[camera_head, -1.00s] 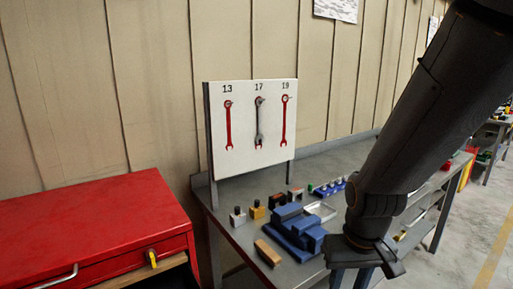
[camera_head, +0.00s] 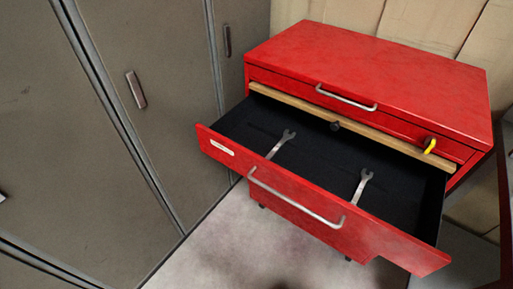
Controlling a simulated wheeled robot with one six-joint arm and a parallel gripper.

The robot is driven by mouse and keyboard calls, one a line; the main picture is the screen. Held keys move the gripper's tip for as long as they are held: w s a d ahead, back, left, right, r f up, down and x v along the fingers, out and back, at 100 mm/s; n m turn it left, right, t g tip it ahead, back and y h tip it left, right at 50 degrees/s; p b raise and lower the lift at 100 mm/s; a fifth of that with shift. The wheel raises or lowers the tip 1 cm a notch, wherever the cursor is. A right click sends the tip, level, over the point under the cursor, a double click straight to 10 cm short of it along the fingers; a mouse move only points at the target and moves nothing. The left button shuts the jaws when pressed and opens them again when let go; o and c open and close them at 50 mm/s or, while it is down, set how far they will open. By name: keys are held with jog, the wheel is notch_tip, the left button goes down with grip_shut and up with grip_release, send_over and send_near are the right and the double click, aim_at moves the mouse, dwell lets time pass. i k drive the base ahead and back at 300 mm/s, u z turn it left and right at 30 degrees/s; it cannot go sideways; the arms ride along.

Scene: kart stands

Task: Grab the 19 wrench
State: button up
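Two grey metal wrenches lie in the open drawer of a red cabinet. The left wrench (camera_head: 279,146) and the right wrench (camera_head: 360,187) have their open jaws toward the back, and their near ends are hidden behind the drawer front. No size mark is readable, so I cannot tell which is the 19. The drawer (camera_head: 228,156) is pulled well out and has a dark lining and a red front with a silver handle (camera_head: 290,203). My gripper is not in view.
The red cabinet top (camera_head: 370,55) is bare. A wooden strip (camera_head: 285,103) and a yellow object (camera_head: 430,145) are above the drawer. Grey lockers (camera_head: 150,60) stand at the left. Light floor (camera_head: 240,250) is free in front of the drawer.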

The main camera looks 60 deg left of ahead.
aim_at(286, 136)
jog(key=u, duration=2.25)
jog(key=k, duration=0.6)
jog(key=u, duration=0.5)
jog(key=i, duration=1.05)
jog(key=z, duration=0.7)
jog(key=i, duration=0.5)
jog(key=z, duration=0.55)
